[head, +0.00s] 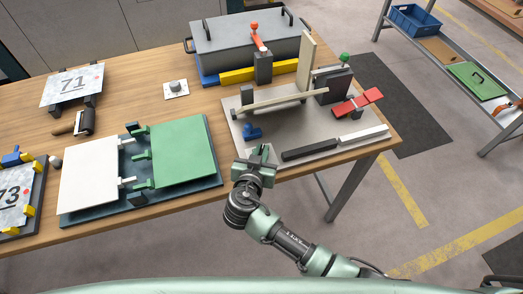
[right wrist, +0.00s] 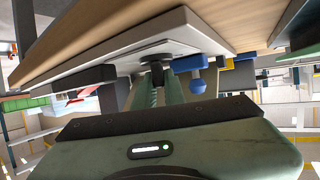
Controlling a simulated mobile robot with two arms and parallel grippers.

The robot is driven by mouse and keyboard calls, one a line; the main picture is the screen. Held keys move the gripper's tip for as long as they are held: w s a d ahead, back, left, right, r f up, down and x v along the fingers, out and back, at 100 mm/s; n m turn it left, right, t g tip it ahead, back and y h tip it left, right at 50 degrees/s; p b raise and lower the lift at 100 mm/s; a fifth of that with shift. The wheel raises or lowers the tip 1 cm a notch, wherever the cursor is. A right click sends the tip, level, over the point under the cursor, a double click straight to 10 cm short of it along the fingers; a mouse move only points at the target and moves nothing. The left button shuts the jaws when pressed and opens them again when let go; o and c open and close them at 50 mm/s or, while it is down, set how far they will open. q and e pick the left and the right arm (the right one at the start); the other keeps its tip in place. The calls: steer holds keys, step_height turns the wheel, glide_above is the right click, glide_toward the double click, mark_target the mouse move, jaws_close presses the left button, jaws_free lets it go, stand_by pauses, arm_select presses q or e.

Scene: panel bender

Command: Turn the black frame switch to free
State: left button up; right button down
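A black switch knob (right wrist: 155,73) sits on the light grey base plate in the right wrist view. My right gripper (right wrist: 159,80) reaches it there, with its two green fingers apart and one on each side of the knob. I cannot tell whether the fingers touch it. In the head view my right gripper (head: 263,153) is at the front left edge of the grey base plate (head: 267,112) and hides the knob. A blue lever (head: 252,132) stands just beyond it, also seen in the right wrist view (right wrist: 196,78). My left gripper is out of view.
A black bar (head: 310,149) and a white bar (head: 363,135) lie along the plate's front edge, right of the gripper. A red clamp (head: 358,102) stands behind them. A green panel fixture (head: 183,150) is to the left. A grey knob on a white square (head: 176,88) stands farther back.

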steer(key=shift+f+n+y+b, duration=0.15)
steer(key=shift+n+y+b, duration=0.45)
steer(key=shift+y+b, duration=0.1)
steer(key=shift+d+n+y, duration=0.1)
steer(key=shift+n+y, duration=0.6)
steer(key=shift+y, duration=0.1)
steer(key=shift+r+n+y, duration=0.25)
steer(key=shift+n+y, duration=0.15)
steer(key=shift+y, duration=0.1)
steer(key=n+y+p, duration=0.1)
steer(key=n+g+y+p, duration=0.1)
steer(key=n+y+p, duration=0.2)
steer(key=y+p, duration=0.1)
steer(key=shift+w+d+r+n, duration=0.15)
steer(key=shift+d+r+n, duration=0.1)
steer(key=shift+n, duration=0.05)
steer(key=shift+f+n+g+y+p, duration=0.15)
steer(key=shift+n+g+y+p, duration=0.7)
steer(key=shift+n+y, duration=0.2)
steer(key=shift+n+g+y, duration=0.65)
steer(key=shift+n+y, duration=0.2)
steer(key=shift+a+f, duration=0.1)
steer(key=shift+f, duration=0.05)
